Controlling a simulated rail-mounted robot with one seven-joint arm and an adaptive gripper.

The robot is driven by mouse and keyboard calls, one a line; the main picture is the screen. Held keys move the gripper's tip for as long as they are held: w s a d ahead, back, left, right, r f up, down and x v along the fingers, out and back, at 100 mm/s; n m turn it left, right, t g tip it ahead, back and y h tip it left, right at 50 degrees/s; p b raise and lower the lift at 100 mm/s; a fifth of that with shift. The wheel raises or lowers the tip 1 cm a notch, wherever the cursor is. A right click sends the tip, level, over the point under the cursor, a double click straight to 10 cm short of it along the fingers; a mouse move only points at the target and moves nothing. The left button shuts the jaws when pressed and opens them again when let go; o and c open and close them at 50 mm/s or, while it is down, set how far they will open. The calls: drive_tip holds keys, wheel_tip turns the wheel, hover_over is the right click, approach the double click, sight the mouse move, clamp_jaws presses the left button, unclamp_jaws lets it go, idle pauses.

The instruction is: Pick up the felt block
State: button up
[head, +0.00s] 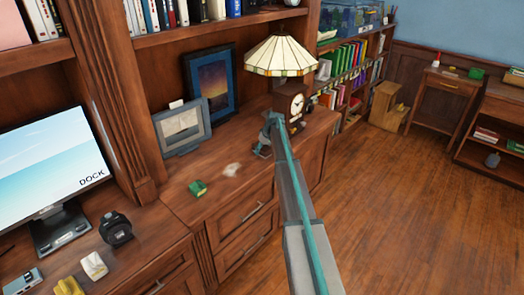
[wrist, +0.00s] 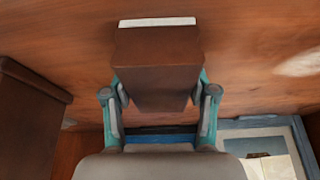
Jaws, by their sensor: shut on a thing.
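My gripper (wrist: 158,105) is shut on a brown block with a white layer along its far edge, which appears to be the felt block (wrist: 155,62). The block sits between the two teal-and-grey fingers, with wood surface behind it. I cannot tell whether it touches that surface. In the head view my gripper (head: 264,145) is low over the cabinet top, just left of the clock. The block is too small and covered to make out clearly there.
The clock (head: 296,105) and the lamp (head: 284,55) stand close on the right. The grey picture frame (head: 182,128) and blue picture frame (head: 211,82) lean behind. A pale crumpled thing (head: 232,170) and a green item (head: 198,187) lie left, with bare wood between.

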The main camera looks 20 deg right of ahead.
drive_tip(key=shift+c, duration=1.4)
drive_tip(key=shift+r, duration=0.15)
drive_tip(key=shift+r, duration=0.65)
drive_tip(key=s+a+r+b, duration=0.4)
drive_tip(key=s+a+r, duration=0.3)
drive_tip(key=s+r, duration=0.5)
drive_tip(key=shift+a+b, duration=0.15)
drive_tip(key=shift+b, duration=0.2)
